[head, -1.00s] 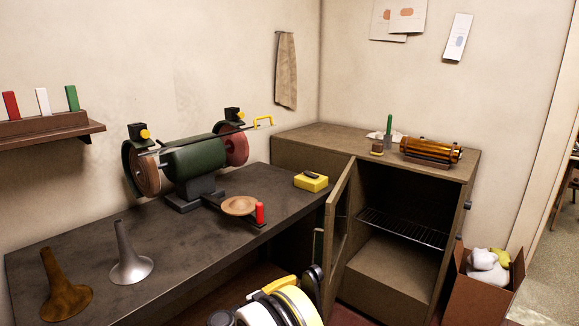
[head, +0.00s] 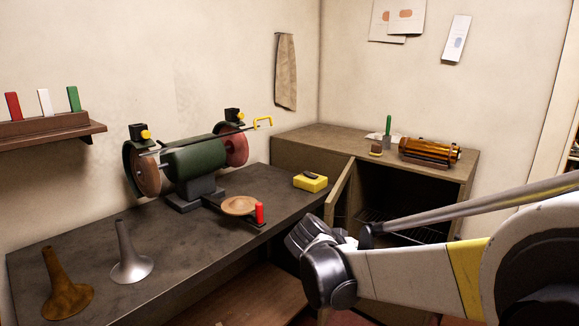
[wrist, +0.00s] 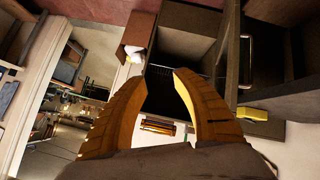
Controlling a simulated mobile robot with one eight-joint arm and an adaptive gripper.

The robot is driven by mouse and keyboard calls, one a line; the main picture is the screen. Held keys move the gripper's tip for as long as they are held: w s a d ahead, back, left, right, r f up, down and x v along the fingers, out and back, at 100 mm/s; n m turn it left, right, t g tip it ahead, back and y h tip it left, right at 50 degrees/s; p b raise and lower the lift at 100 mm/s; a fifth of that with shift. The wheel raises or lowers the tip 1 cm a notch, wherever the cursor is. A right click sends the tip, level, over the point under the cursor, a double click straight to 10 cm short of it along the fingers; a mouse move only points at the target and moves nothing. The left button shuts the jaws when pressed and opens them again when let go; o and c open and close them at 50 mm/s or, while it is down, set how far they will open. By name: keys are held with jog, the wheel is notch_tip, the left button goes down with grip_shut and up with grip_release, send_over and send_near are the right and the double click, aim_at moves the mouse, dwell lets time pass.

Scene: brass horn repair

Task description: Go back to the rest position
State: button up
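My gripper (wrist: 166,76) shows in the wrist view with its two yellow fingers apart. The gap between the fingertips is empty, so it is open and holds nothing. In the head view my arm crosses the lower right, in front of the open cabinet (head: 440,172); the fingers cannot be made out there. The wrist view looks toward the cabinet's dark interior (wrist: 185,45) from some distance, with the picture turned about. No touch between my gripper and anything shows.
The dark workbench (head: 190,265) bears a green grinder (head: 195,160), a brown horn bell (head: 65,290), a silver horn bell (head: 128,258) and a yellow box (head: 310,182). The cabinet door (head: 340,195) stands open near my arm. An amber roll (head: 428,150) lies on the cabinet top.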

jog(key=s+d+n+y, duration=0.1)
jog(key=s+n+y, duration=0.3)
jog(key=s, duration=2.2)
jog(key=y, duration=0.3)
jog(key=shift+s+r+t, duration=0.25)
jog(key=shift+t, duration=0.05)
